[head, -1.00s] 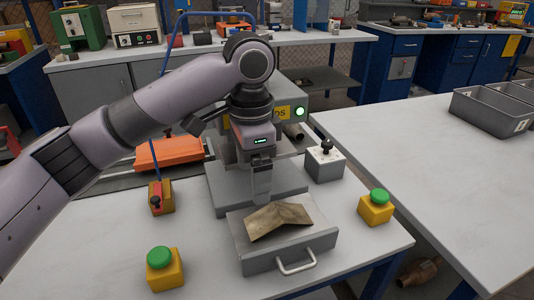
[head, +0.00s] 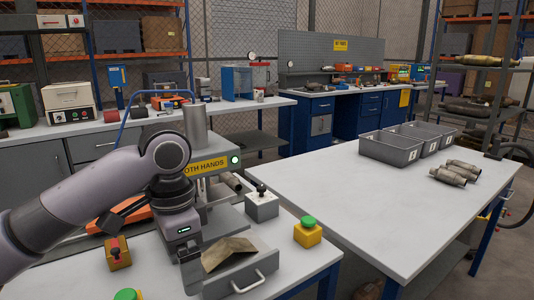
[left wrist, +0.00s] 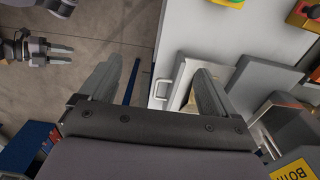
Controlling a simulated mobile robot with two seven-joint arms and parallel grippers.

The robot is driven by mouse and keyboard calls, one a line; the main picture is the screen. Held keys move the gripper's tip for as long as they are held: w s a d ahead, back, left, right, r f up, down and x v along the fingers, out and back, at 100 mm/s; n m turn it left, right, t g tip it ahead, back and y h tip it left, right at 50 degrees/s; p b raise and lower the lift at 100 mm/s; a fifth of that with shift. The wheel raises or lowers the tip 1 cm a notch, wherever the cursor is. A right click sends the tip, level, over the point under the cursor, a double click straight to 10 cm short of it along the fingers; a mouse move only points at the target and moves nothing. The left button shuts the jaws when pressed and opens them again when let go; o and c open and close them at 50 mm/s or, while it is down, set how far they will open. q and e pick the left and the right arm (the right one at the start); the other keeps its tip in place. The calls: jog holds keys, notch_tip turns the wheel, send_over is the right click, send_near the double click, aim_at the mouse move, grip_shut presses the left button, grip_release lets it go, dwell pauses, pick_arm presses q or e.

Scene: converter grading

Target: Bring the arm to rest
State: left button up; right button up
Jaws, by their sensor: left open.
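My left arm comes in from the left in the head view, bent at the elbow, with its gripper (head: 190,275) pointing down beside the grey drawer (head: 262,270). In the left wrist view the left gripper (left wrist: 165,85) has its two fingers wide apart with nothing between them. A bent tan metal piece (head: 229,252) lies on the drawer, to the right of the gripper; part of it shows behind a finger in the wrist view (left wrist: 188,100). My right gripper (left wrist: 50,52) shows small in the left wrist view, over the floor, its two fingers apart and empty.
A press with a yellow sign (head: 205,167) stands behind the drawer. Green-button boxes (head: 307,232) and a grey switch box (head: 262,204) stand around it. The right table (head: 340,200) bears grey bins (head: 388,150) and metal canisters (head: 455,173); its middle is clear.

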pick_arm(q)
jog(key=s+d+f+n+t+h, duration=0.1)
jog(key=s+d+f+h, duration=0.15)
jog(key=s+f, duration=0.45)
jog(key=s+d+f+h, duration=0.2)
jog(key=d+f, duration=0.2)
jog(key=f, duration=0.6)
jog(key=s+a+f+n+t+y, duration=0.1)
jog(key=s+a+f+n+y, duration=0.1)
jog(key=s+a+f+n, duration=0.4)
jog(key=s+a+f+n+t+y, duration=0.2)
jog(key=s+a, duration=0.7)
jog(key=a, duration=0.1)
jog(key=w+d+f+t+h+p, duration=0.1)
jog(key=w+d+f+t+p, duration=0.2)
jog(key=w+t, duration=0.3)
jog(key=shift+w+f+h+p, duration=0.35)
jog(key=shift+f+p, duration=0.15)
jog(key=shift+p, duration=0.4)
pick_arm(e)
jog(key=shift+w+r, duration=0.15)
jog(key=shift+r, duration=2.25)
